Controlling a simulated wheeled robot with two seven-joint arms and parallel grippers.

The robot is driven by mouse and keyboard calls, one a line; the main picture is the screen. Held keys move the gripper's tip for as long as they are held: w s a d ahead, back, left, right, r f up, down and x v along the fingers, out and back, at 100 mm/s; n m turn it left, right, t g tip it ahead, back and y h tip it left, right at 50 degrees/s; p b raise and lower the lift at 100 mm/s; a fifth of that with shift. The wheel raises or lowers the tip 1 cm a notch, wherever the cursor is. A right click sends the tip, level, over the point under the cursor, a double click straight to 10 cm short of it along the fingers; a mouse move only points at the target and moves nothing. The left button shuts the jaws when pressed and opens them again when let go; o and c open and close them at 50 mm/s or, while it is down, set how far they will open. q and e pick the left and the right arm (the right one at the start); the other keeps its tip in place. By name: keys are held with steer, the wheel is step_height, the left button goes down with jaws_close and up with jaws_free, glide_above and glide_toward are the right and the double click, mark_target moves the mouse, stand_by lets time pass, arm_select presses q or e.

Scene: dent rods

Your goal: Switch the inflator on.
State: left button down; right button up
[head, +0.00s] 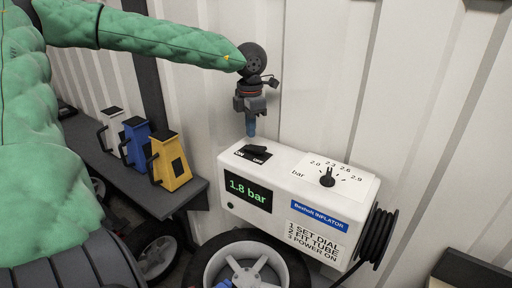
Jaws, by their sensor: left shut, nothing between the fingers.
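The white inflator box (290,190) is mounted by the ribbed wall. Its black rocker switch (256,150) is on top at the left, on a dark plate with small labels at each end; I cannot tell which way it is tipped. The lit green display (247,191) reads 1.8 bar. The dial (327,177) on top has marks from 2.0 to 2.9 and seems to point near 2.3. My left gripper (251,130) points down just above the switch, with its bluish fingers shut and empty. I cannot tell whether the tips touch the switch. My right gripper is not in view.
A grey shelf (180,195) at left holds white (110,130), blue (134,142) and yellow (169,162) canisters. A wheel (248,262) stands below the inflator. A black coiled hose (378,235) hangs on its right side. A dark-topped box (478,270) is at lower right.

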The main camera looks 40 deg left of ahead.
mark_target(251, 147)
arm_select(q)
steer(key=shift+r, duration=1.8)
